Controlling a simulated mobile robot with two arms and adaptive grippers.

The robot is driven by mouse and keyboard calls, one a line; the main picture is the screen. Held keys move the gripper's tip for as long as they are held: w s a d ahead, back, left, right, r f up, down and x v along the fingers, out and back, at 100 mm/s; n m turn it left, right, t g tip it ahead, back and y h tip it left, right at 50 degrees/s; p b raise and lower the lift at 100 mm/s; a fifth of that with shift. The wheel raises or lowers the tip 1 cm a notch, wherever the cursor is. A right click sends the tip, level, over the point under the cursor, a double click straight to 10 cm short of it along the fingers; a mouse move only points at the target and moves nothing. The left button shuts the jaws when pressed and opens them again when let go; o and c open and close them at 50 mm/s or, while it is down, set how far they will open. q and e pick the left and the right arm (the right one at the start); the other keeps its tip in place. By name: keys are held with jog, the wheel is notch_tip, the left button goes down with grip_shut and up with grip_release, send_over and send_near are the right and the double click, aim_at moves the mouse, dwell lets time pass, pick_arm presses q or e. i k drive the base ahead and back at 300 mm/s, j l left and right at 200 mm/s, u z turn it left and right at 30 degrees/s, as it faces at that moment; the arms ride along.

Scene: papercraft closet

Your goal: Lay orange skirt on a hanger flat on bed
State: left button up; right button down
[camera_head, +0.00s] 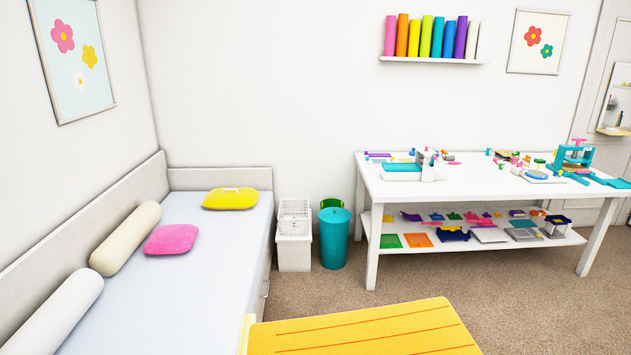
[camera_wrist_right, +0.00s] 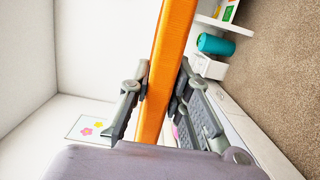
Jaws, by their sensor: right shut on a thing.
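The orange skirt (camera_head: 365,330) shows at the bottom of the head view, wide and yellow-orange with thin darker lines. It is in front of the bed's right side, and its lower part is cut off. The bed (camera_head: 190,255) runs along the left wall with a pale, flat top. In the right wrist view the skirt (camera_wrist_right: 172,35) is an orange strip seen nearly edge-on. My right gripper (camera_wrist_right: 160,85) has a finger on each side and is shut on it. I cannot make out the hanger. My left gripper is in neither view.
Cream (camera_head: 126,238) and white (camera_head: 55,315) bolsters line the bed's left side. A pink cushion (camera_head: 171,239) and yellow cushion (camera_head: 230,199) lie farther back. The bed's middle and right are bare. A white basket (camera_head: 294,250), teal bin (camera_head: 334,245) and craft table (camera_head: 460,184) stand beyond.

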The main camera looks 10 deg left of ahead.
aim_at(218, 284)
jog(key=i+l+u, duration=0.15)
jog(key=i+u, duration=0.3)
jog(key=i+l+u, duration=0.3)
jog(key=u, duration=0.15)
jog(key=i+l+u, duration=0.65)
jog(key=l+u, duration=0.25)
